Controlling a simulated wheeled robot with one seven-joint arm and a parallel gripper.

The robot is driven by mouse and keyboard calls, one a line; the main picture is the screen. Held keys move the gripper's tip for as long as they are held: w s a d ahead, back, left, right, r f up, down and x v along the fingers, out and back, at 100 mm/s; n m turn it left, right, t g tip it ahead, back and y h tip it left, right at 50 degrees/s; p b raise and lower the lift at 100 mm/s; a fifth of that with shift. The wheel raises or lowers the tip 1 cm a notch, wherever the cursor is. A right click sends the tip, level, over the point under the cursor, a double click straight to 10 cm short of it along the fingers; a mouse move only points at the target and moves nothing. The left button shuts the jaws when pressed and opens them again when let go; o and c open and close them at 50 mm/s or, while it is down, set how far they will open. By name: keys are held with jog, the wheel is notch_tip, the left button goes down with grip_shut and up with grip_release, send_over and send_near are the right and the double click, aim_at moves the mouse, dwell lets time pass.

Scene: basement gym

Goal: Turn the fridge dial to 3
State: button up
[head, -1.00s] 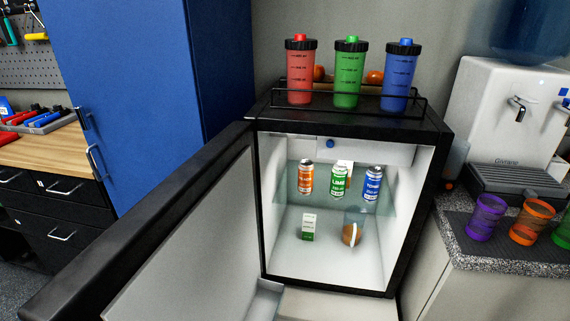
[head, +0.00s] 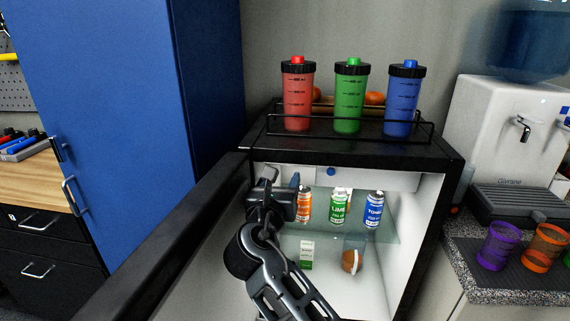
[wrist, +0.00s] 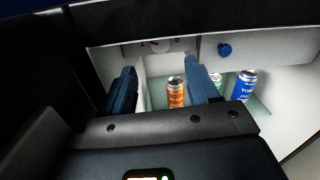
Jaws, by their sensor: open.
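The small fridge (head: 350,157) stands open, its door swung out to the left. My gripper (head: 280,180) is at the upper left of the fridge opening. In the wrist view its blue fingers (wrist: 160,70) are apart and empty, the dial showing beyond the gap between them.
Orange, green and blue cans (head: 374,210) stand on the glass shelf, close below my gripper. A small carton (head: 306,255) and a jug (head: 351,260) are below. Red, green and blue shakers (head: 347,100) stand in a rack on top. The blue cabinet (head: 110,110) is left.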

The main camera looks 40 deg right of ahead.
jog(key=x, duration=0.7)
jog(key=shift+w+d+p, duration=0.25)
jog(key=shift+d+p, duration=0.1)
jog(key=shift+p, duration=0.05)
jog(key=shift+c, duration=0.3)
jog(key=c, duration=1)
jog(key=shift+r+m+p, duration=0.1)
jog(key=shift+m+p, duration=0.2)
jog(key=shift+m, duration=1.2)
jog(key=o, duration=1.1)
jog(key=shift+c, duration=0.2)
jog(key=v, duration=0.8)
jog(key=shift+b, duration=0.45)
